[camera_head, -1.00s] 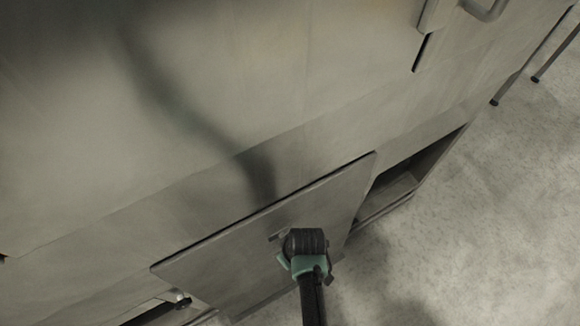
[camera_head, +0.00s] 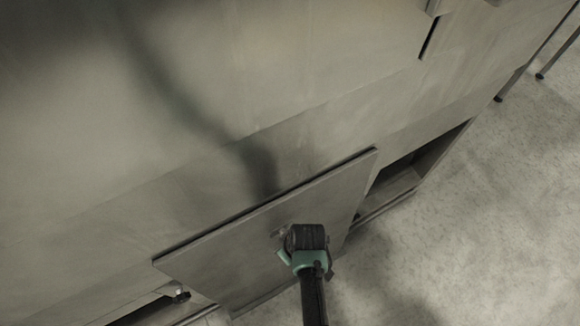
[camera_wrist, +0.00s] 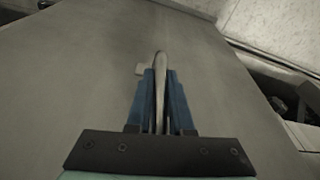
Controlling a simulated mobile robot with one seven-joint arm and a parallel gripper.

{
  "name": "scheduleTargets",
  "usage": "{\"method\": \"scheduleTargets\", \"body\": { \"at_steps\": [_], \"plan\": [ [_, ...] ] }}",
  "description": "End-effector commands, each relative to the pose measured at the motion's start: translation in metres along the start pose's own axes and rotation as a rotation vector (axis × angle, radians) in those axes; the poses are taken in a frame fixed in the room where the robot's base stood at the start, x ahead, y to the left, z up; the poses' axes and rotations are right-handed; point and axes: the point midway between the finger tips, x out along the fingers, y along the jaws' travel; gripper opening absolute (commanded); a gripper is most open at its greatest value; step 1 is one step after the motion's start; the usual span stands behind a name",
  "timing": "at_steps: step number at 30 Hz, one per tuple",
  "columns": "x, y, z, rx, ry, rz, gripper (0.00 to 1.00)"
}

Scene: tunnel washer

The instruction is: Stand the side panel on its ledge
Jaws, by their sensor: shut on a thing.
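The side panel (camera_head: 250,235) is a flat grey metal sheet in front of the lower opening of the washer. It is tilted in the head view, and its top edge shows a thin dark gap to the machine. In the wrist view the panel (camera_wrist: 90,70) fills most of the picture. My gripper (camera_head: 283,234) is at the panel's face, right of its middle. In the wrist view the blue fingers of my gripper (camera_wrist: 160,80) are shut on the panel's bar handle (camera_wrist: 160,62). The ledge (camera_head: 385,207) shows at the opening's bottom right of the panel; behind the panel it is hidden.
The dark opening (camera_head: 405,170) shows right of the panel, and another dark gap with a small round fitting (camera_head: 181,296) shows at its lower left. The washer's large grey wall (camera_head: 250,80) rises above. Speckled floor (camera_head: 480,230) is clear at right. Thin legs (camera_head: 540,76) stand at top right.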

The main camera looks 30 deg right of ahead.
Motion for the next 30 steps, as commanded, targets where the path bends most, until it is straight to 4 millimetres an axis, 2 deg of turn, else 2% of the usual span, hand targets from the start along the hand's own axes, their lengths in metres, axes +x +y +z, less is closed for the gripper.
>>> {"method": "scheduleTargets", "body": {
  "at_steps": [6,7,12,13,23,26,30],
  "plan": [
    [-0.003,0.002,-0.005,-0.001,0.011,0.006,0.00],
    [-0.003,0.002,-0.005,-0.001,0.011,0.006,0.22],
    [-0.002,0.002,-0.003,-0.001,0.007,0.004,0.52],
    [-0.002,0.001,-0.003,-0.001,0.007,0.004,0.55],
    [-0.001,-0.001,0.002,0.000,-0.005,-0.003,0.55],
    [-0.011,-0.001,0.001,0.000,-0.003,-0.002,0.55],
    [-0.035,0.000,-0.001,-0.001,0.002,0.001,0.55]
  ]
}}
